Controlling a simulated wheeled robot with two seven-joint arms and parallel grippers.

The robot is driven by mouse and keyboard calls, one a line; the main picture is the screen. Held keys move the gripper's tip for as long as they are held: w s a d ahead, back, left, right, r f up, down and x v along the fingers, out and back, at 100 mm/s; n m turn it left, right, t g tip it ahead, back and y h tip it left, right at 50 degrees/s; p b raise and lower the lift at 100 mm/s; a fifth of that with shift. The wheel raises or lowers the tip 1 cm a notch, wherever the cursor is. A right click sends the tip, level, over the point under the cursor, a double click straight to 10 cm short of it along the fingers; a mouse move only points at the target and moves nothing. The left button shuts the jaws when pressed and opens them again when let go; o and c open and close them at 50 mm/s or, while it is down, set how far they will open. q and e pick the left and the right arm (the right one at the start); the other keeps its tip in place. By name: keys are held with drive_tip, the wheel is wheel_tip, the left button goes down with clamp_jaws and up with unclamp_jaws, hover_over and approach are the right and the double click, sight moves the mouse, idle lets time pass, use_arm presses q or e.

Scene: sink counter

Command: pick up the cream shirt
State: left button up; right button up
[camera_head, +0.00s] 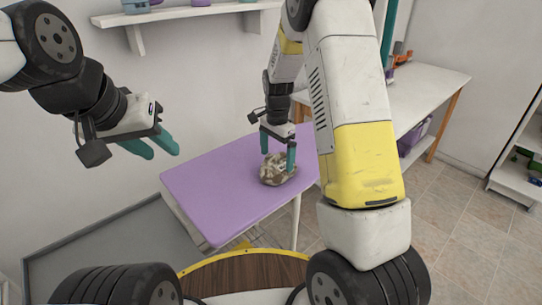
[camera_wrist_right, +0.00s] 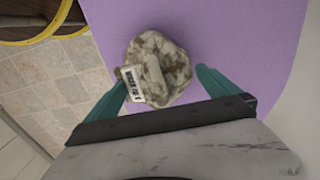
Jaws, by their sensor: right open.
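The shirt (camera_head: 277,171) is a crumpled, rounded bundle of mottled cream and olive-brown cloth on the purple-topped table (camera_head: 215,190). In the right wrist view the bundle (camera_wrist_right: 160,65) shows a white label with dark print at its lower left. My right gripper (camera_head: 278,153) points down just over the bundle, its teal fingers apart. In the right wrist view the fingers (camera_wrist_right: 163,84) stand to either side of the bundle's near part, with no clear grip on it. My left gripper (camera_head: 158,149) hangs empty over the left of the table, its fingers apart.
The purple tabletop around the shirt is clear. A white counter (camera_head: 430,90) stands behind at the right, with a purple bin (camera_head: 415,138) below. A wall shelf (camera_head: 185,14) is at the upper left, and shelving (camera_head: 520,185) at the far right.

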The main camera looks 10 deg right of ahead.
drive_tip(key=shift+f, duration=0.15)
drive_tip(key=shift+c, duration=0.2)
drive_tip(key=c, duration=1)
drive_tip(key=shift+c, duration=0.3)
